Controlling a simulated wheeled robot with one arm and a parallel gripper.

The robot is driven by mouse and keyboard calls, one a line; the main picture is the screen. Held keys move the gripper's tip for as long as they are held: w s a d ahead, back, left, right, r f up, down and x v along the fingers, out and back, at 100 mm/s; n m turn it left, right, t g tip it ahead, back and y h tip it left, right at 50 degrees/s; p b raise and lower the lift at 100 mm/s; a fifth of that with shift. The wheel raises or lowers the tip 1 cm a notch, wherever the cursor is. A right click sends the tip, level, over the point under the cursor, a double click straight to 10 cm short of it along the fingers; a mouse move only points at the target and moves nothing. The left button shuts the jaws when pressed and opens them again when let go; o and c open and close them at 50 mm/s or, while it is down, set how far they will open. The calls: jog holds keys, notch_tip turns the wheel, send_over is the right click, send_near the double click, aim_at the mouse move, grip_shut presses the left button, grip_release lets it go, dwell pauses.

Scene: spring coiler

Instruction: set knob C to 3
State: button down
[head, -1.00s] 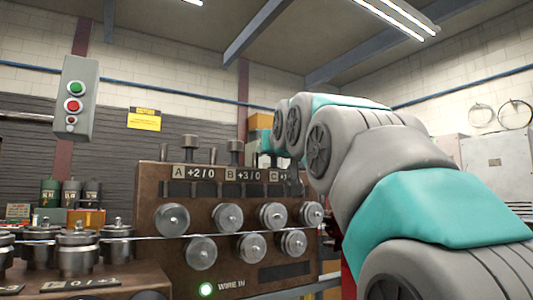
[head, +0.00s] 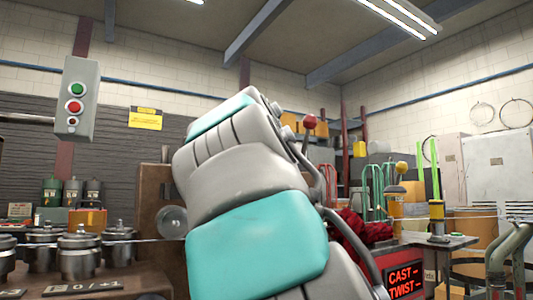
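The brown roller unit (head: 150,195) stands left of centre, and only its left edge shows, with one metal roller (head: 172,222). My own grey and teal arm covers the rest of its front. Knob C and its label are hidden behind my arm, so its setting cannot be read. My gripper is not visible; the far end of my arm is turned away and hides it.
A control box (head: 77,98) with green and red buttons hangs at left. Right of my arm are a red-ball lever (head: 309,121), a yellow-ball lever (head: 402,167) and a red cabinet with a CAST/TWIST display (head: 405,282).

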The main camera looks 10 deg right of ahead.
jog(key=c, duration=0.5)
grip_release()
jog(key=shift+b+v, duration=0.45)
jog(key=shift+v, duration=3.5)
